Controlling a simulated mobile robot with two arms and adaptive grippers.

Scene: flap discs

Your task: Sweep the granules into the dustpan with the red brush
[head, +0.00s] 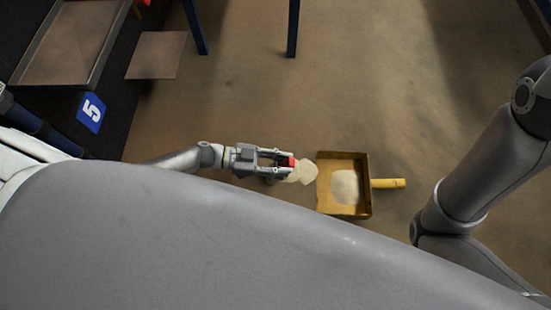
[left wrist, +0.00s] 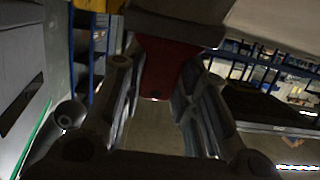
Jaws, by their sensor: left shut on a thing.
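The yellow-brown dustpan (head: 364,205) lies on the floor with its yellow handle (head: 390,183) pointing right. A patch of pale granules (head: 345,187) lies inside it. More pale granules (head: 306,172) lie on the floor at its left edge. My left gripper (head: 283,161) is shut on the red brush (head: 291,162), just left of those floor granules. In the left wrist view the red brush (left wrist: 165,68) shows between the fingers. Its bristles cannot be made out. My right arm shows at the right, but its gripper is out of view.
Brown floor is open above and right of the dustpan. Blue legs (head: 293,28) stand at the top. A dark platform with a blue sign marked 5 (head: 91,112) is at the left. A flat brown sheet (head: 157,55) lies near the top left.

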